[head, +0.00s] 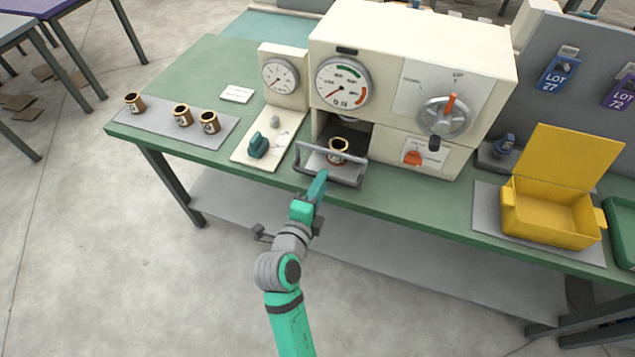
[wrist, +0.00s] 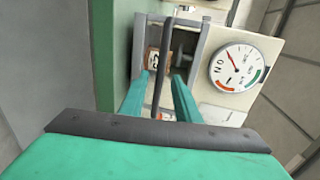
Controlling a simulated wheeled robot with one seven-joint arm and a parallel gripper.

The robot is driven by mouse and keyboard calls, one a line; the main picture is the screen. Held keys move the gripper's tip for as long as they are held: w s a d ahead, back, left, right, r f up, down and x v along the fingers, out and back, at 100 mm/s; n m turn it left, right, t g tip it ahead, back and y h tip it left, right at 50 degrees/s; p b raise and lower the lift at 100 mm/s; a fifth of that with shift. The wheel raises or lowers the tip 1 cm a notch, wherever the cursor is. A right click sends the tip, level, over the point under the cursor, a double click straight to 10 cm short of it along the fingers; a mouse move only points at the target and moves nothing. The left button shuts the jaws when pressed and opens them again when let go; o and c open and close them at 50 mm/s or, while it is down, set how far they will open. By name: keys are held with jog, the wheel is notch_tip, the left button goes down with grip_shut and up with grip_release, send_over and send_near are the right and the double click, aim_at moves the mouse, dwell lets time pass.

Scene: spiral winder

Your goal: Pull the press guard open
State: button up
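The press guard (head: 331,179) is a grey bar frame at the front of the press opening, around a small brown-and-black spool (head: 338,151) that stands in the bay. My gripper (head: 319,180) reaches up to the guard's front bar from the near side. In the wrist view, the guard's dark bar (wrist: 167,50) runs between the two teal fingers of my gripper (wrist: 162,76). Gaps show on both sides of the bar, so the fingers look open around it. The spool (wrist: 152,61) shows behind the bar, partly hidden.
The cream press (head: 420,60) stands behind, with dials and a crank (head: 448,115). A plate with a teal knob (head: 258,145) lies left of the guard. Several spools stand on a grey mat (head: 150,123) at left. A yellow box (head: 552,215) stands at right.

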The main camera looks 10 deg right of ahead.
jog(key=v, duration=1)
jog(key=shift+d+f, duration=0.1)
jog(key=shift+f, duration=0.05)
jog(key=s+a+f+n+y, duration=0.55)
jog(key=s+f+n, duration=0.55)
jog(key=n, duration=0.3)
jog(key=s+d+r+n+t+y, duration=0.1)
jog(key=s+n+y, duration=0.1)
jog(key=s+n, duration=0.7)
jog(key=s, duration=0.7)
jog(key=shift+d+r+n+t, duration=0.2)
jog(key=shift+r+n+t, duration=0.2)
